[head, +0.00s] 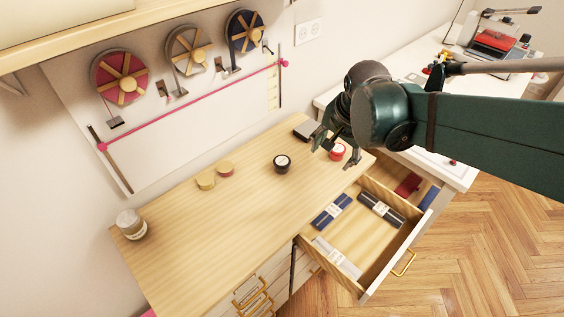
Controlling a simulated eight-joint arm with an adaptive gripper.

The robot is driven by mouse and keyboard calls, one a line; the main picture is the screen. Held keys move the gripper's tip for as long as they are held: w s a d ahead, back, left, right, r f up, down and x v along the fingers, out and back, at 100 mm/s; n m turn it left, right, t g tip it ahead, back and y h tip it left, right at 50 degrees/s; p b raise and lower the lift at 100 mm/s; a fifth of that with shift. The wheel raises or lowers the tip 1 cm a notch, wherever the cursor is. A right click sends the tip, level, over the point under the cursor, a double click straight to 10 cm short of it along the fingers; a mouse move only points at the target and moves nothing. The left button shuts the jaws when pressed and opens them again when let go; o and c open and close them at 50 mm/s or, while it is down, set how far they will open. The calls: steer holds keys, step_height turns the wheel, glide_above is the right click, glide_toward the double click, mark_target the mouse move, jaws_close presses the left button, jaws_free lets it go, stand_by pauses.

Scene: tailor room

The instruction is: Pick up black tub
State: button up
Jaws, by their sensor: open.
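The black tub (282,168) is a small round dark container with a dark lid that has a pale ring or label. It stands on the light wooden table top (215,215), right of its middle. My gripper (325,145) is dark green and open, with nothing seen between its fingers. In the head view it is to the right of and a little above the black tub, apart from it. My gripper partly overlaps a red tub in the picture. Its exact height above the table is hard to tell.
A glass jar (131,225) stands far left. An open drawer (372,237) holds fabric rolls.

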steer(key=w+a+f+m+g+p, duration=0.2)
steer(key=w+a+f+m+p, duration=0.15)
steer(key=w+a, duration=0.3)
steer(key=m+g+p, duration=0.2)
steer(key=m+p, duration=0.2)
steer(key=m, duration=0.1)
glide_above(282, 161)
steer(key=shift+h, duration=0.3)
steer(key=f, duration=0.4)
steer(key=d+f, duration=0.1)
steer(key=f, duration=0.1)
steer(key=shift+f, duration=0.2)
steer(key=shift+w+a+f+m+p, duration=0.15)
steer(key=shift+a+f+m+p, duration=0.25)
steer(key=shift+f, duration=0.1)
steer(key=shift+f, duration=0.15)
steer(key=shift+f, duration=1.15)
steer(key=shift+a+f+b, duration=0.1)
steer(key=shift+f+b, duration=0.2)
steer(key=shift+f, duration=2.35)
steer(key=shift+c, duration=0.3)
